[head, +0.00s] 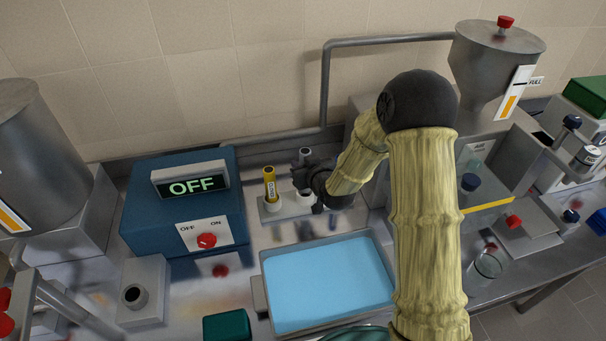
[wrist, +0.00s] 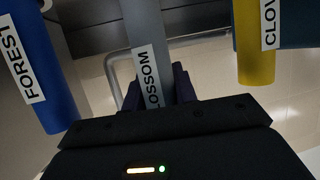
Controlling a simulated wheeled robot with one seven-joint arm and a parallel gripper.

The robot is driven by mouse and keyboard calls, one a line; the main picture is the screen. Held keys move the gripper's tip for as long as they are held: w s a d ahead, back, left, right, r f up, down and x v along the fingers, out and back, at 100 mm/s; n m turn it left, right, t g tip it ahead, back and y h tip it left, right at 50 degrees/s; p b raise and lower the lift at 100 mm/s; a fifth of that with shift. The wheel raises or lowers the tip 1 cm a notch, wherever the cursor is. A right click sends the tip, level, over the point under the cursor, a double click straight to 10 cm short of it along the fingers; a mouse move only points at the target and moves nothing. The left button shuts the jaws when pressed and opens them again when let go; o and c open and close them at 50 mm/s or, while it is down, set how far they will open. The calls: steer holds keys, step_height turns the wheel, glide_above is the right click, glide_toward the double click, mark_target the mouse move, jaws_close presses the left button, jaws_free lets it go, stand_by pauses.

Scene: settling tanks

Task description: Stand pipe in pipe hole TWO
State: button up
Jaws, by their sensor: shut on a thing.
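My gripper (head: 308,180) is shut on a grey pipe labelled BLOSSOM (wrist: 150,65); its fingers (wrist: 158,90) stand either side of it in the wrist view. In the head view the grey pipe's top (head: 305,153) shows above the gripper, upright over the pale rack (head: 285,212) with white sockets. Its lower end is hidden, so I cannot tell if it is in a socket. A yellow pipe (head: 270,182) stands in the rack's left socket; in the wrist view it is at the right (wrist: 254,45). No label TWO is readable.
A blue box with an OFF display (head: 190,183) stands left of the rack. A tray of blue liquid (head: 325,285) lies in front. A hopper machine (head: 497,60) stands right.

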steer(key=shift+f, duration=0.1)
steer(key=shift+f+p, duration=0.35)
steer(key=shift+f, duration=1.65)
steer(key=shift+f, duration=0.15)
steer(key=o, duration=1)
steer(key=shift+o, duration=0.2)
steer(key=b+v, duration=0.2)
steer(key=v, duration=1)
steer(key=shift+r, duration=0.2)
